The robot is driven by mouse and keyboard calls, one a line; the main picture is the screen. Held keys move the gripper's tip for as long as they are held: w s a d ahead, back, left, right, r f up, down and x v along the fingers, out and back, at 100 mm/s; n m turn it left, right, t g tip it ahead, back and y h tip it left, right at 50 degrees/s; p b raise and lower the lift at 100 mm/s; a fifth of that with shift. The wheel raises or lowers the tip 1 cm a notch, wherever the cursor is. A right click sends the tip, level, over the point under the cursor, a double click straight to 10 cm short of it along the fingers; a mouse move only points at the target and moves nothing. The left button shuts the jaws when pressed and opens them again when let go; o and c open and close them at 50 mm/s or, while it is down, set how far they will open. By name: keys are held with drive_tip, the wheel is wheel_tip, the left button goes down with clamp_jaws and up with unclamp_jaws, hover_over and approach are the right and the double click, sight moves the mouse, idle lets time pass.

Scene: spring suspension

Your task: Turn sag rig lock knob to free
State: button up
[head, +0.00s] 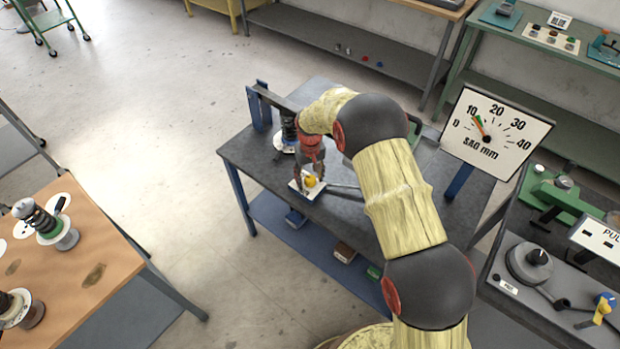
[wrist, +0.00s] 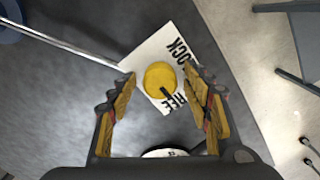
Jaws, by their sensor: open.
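The yellow lock knob (wrist: 157,77) sits on a white plate (wrist: 150,48) on the dark rig table. In the wrist view the plate shows "LOCK" at the upper right and a partly hidden word ending in "EE" below. A dark mark on the knob points down and right, towards the lower word. The knob also shows in the head view (head: 310,181), below my gripper (head: 309,176). In the wrist view my gripper (wrist: 158,82) is open, one finger on each side of the knob, with visible gaps. Contact is not visible.
A sag gauge (head: 494,130) stands at the right of the rig table (head: 262,158), its needle a little above 10. A spring unit (head: 289,130) stands behind my gripper. A wooden bench (head: 100,250) is at left, a grey bench with a dial (head: 535,262) at right.

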sight(310, 178)
wheel_tip(310, 178, up, 12)
idle(0.5)
idle(0.4)
drive_tip(key=s+d+f, duration=0.1)
drive_tip(key=s+f, duration=0.2)
drive_tip(key=s, duration=0.1)
drive_tip(key=s+d+r+m+t, duration=0.1)
drive_tip(key=s+d+r+t, duration=0.1)
drive_tip(key=s+d+r, duration=0.4)
drive_tip(key=s+d+r+m+t, duration=0.1)
drive_tip(key=s+d+r, duration=0.5)
drive_tip(key=s+r, duration=0.6)
drive_tip(key=s+d+r+m+t, duration=0.1)
drive_tip(key=s+d+r+t, duration=0.1)
drive_tip(key=s+d+r, duration=0.4)
drive_tip(key=shift+s+r+t, duration=0.3)
drive_tip(key=shift+s+r, duration=1.65)
drive_tip(key=shift+s, duration=3.05)
